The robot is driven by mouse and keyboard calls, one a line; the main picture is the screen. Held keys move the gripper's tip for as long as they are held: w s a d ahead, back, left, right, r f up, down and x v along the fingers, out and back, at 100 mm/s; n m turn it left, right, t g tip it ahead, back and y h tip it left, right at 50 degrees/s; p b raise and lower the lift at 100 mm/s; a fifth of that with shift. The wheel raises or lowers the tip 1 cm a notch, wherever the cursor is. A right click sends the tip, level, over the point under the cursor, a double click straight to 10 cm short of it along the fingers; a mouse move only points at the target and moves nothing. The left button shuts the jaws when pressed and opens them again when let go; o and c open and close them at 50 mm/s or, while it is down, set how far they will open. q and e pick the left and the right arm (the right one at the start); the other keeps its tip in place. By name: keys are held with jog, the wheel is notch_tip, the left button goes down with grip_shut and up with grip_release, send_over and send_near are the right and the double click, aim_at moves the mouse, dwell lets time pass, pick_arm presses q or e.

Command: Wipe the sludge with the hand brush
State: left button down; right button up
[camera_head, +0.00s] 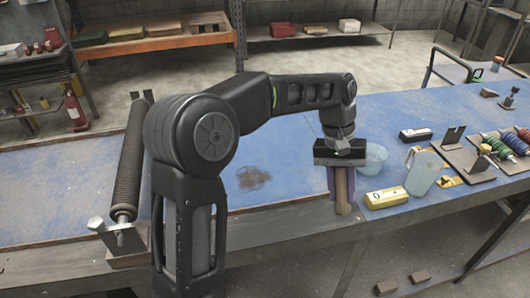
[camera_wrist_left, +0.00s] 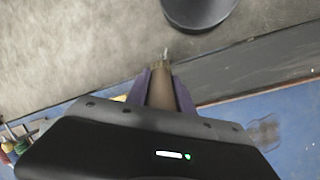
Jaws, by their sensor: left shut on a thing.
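My left gripper (camera_head: 341,180) is shut on the brown wooden handle of the hand brush (camera_head: 344,205), near the front edge of the blue table. The handle also shows between the purple fingers in the left wrist view (camera_wrist_left: 162,92). The brush's bristles cannot be made out. The sludge (camera_head: 253,178) is a dark brown smear on the blue table top, to the left of the gripper and apart from it. It also shows at the right of the left wrist view (camera_wrist_left: 264,133). My right gripper is not in view.
A translucent bowl (camera_head: 375,158), a clear jug (camera_head: 424,172) and a yellow box (camera_head: 386,196) stand close to the right of the gripper. Coloured spools (camera_head: 495,146) lie further right. A long dark roller (camera_head: 128,165) is at the left. The table around the sludge is clear.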

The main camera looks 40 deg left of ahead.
pick_arm(q)
jog(key=s+a+n+t+y+p, duration=0.1)
jog(key=a+n+t+p, duration=0.2)
jog(key=a+n, duration=0.9)
jog(key=a, duration=1.1)
jog(key=shift+s+n+t, duration=0.3)
jog(key=shift+n, duration=0.1)
